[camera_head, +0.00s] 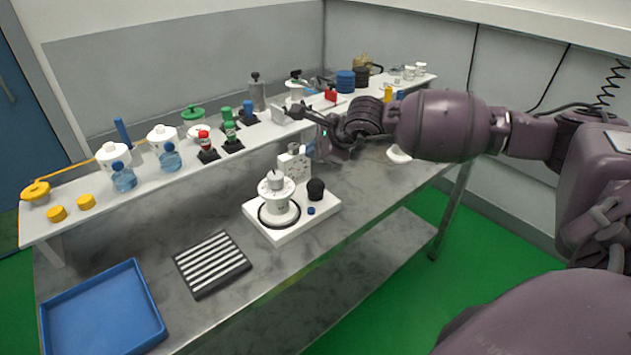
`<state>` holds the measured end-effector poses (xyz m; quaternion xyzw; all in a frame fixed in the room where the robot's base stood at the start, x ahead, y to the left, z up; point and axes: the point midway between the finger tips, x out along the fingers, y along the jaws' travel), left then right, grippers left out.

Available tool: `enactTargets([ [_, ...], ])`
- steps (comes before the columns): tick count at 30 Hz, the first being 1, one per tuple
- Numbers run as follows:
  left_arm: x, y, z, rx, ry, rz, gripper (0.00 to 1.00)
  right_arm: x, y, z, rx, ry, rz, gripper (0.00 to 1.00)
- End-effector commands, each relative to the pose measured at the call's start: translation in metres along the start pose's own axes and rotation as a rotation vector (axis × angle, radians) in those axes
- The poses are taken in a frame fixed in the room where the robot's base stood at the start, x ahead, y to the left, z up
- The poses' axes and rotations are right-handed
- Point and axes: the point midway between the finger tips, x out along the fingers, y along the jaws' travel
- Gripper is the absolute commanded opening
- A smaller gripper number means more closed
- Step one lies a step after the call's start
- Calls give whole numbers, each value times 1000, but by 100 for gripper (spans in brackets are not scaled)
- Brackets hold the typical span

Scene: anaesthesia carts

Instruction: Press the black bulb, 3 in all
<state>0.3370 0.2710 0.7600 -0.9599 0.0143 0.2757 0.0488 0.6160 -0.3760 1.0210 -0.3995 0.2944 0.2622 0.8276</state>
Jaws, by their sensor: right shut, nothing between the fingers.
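The black bulb (316,189) stands upright on the right part of a white base plate (270,235) on the grey bench. Beside it on the plate are a white round device (276,196) with a black ring around its foot, and a small blue button (311,211). My right gripper (292,112) reaches in from the right, above and behind the bulb, near the raised shelf. It is shut, empty and apart from the bulb. My left gripper is not in view.
A white shelf (75,218) along the back holds several bottles, jars and coloured parts. A blue tray (100,312) and a striped black-and-white rack (210,263) lie at the front left. The bench in front of the plate is clear.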

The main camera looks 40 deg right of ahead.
Motion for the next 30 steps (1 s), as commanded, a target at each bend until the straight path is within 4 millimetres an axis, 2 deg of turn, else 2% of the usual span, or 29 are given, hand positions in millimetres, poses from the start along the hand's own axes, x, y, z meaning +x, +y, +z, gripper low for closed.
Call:
enactTargets([
  [11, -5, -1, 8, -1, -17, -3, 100, 0, 0, 0, 0, 0, 0, 0],
  [30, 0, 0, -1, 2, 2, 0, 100, 0, 0, 0, 0, 0, 0, 0],
])
